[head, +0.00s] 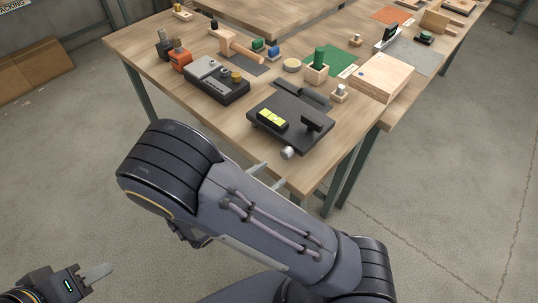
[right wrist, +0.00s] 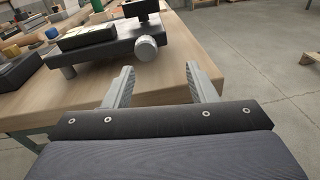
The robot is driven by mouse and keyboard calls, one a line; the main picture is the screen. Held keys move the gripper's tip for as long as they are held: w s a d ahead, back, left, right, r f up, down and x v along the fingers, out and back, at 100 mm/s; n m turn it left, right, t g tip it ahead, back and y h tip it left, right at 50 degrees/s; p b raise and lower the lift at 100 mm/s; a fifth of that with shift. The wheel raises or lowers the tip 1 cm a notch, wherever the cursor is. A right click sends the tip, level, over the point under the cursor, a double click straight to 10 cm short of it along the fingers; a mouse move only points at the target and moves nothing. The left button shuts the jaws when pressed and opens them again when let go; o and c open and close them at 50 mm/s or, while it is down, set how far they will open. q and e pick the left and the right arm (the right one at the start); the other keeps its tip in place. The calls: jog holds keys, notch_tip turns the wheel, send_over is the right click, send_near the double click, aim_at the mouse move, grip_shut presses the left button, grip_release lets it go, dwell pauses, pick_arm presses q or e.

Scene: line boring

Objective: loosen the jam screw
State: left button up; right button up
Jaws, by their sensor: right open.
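A black fixture plate (head: 283,128) stands near the front edge of the wooden table, with yellow-green blocks and a black clamp-like part on it. A silver round knob (head: 288,153), perhaps the jam screw, sticks out of its front side. The knob also shows in the right wrist view (right wrist: 146,48), ahead of my right gripper (right wrist: 160,72). That gripper is open and empty, its two fingers apart and not touching the knob. In the head view my arm partly hides it. My left gripper (head: 96,272) is at the lower left, away from the table; its opening is unclear.
A grey-black box with knobs (head: 215,80) stands left of the fixture. A small wooden block with a pin (head: 340,94) and a wooden box (head: 383,78) stand to the right. The table's front edge (head: 310,180) lies close to my right gripper.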

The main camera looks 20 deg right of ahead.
aim_at(284, 155)
jog(key=shift+n+t, duration=0.5)
jog(key=shift+t, duration=0.2)
jog(key=w+d, duration=0.1)
jog(key=w+d+p, duration=0.1)
jog(key=d, duration=0.1)
jog(key=w+d, duration=0.1)
jog(key=shift+w+d, duration=0.25)
jog(key=shift+d, duration=0.1)
jog(key=shift+w+d+f+p, duration=0.1)
jog(key=shift+w+d+p, duration=0.2)
jog(key=shift+d, duration=0.4)
jog(key=c, duration=1)
jog(key=shift+n+p, duration=0.5)
jog(key=shift+n, duration=0.7)
jog(key=o, duration=1)
